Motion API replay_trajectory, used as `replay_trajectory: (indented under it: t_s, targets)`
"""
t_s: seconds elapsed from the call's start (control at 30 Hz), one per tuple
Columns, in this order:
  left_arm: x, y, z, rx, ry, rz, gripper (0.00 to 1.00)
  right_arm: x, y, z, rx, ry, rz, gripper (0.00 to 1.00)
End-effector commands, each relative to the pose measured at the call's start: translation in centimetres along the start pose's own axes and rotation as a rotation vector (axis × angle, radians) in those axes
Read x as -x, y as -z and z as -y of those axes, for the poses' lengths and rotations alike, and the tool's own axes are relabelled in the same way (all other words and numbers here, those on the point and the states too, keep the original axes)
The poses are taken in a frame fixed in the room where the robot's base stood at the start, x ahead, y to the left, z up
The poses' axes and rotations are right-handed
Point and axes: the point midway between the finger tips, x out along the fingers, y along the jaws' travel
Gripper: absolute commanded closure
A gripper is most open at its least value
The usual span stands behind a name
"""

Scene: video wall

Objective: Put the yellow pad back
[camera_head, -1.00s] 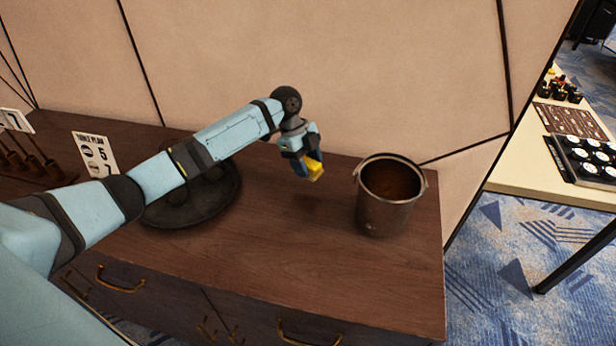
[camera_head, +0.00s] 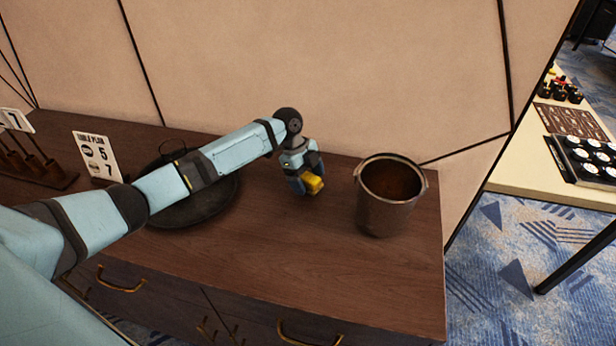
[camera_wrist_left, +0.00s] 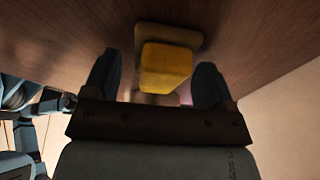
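The yellow pad (camera_head: 314,184) is a small block low at the dark wooden cabinet top, left of the metal bucket. In the left wrist view the yellow pad (camera_wrist_left: 166,68) shows a nearer block face and a wider, duller yellow part behind. My left gripper (camera_head: 306,183) points down at it. In the left wrist view the gripper's dark fingers (camera_wrist_left: 157,78) stand apart on either side of the pad, with a visible gap on the left. Pad and cabinet top look in contact, but the contact line is hidden. My right gripper is not in view.
The metal bucket (camera_head: 388,205) stands close to the right of the left gripper. A dark round tray (camera_head: 200,212) lies under my left forearm. A number sign (camera_head: 97,156) and a wooden rack (camera_head: 30,172) stand at the left. The cabinet's front right top is clear.

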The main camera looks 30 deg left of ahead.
Motion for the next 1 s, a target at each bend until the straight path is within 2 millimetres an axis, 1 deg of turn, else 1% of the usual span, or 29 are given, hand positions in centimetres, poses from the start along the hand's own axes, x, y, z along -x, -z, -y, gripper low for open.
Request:
replay_trajectory:
  t_s: [0.23, 0.37, 0.47, 0.7, 0.8, 0.9, 1.0]
  targets:
    - [0.1, 0.0, 0.0, 0.0, 0.0, 0.0, 0.22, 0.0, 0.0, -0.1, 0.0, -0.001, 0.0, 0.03]
    - [0.8, 0.1, 0.0, -0.001, 0.001, 0.0, 0.22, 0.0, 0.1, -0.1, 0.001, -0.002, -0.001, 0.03]
    - [2.4, 0.1, 0.1, -0.001, 0.002, 0.0, 0.22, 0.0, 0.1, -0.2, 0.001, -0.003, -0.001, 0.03]
    - [7.6, 0.1, 0.1, -0.001, 0.004, 0.001, 0.22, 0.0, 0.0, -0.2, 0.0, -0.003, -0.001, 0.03]
    - [9.5, 0.1, 0.1, -0.001, 0.003, 0.0, 0.22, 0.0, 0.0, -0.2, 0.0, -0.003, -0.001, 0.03]
    - [10.9, 0.1, 0.1, -0.001, 0.001, 0.0, 0.22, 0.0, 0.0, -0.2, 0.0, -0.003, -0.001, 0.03]
    - [11.9, 0.1, 0.0, 0.0, 0.001, 0.0, 0.22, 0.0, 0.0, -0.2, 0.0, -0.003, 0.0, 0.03]
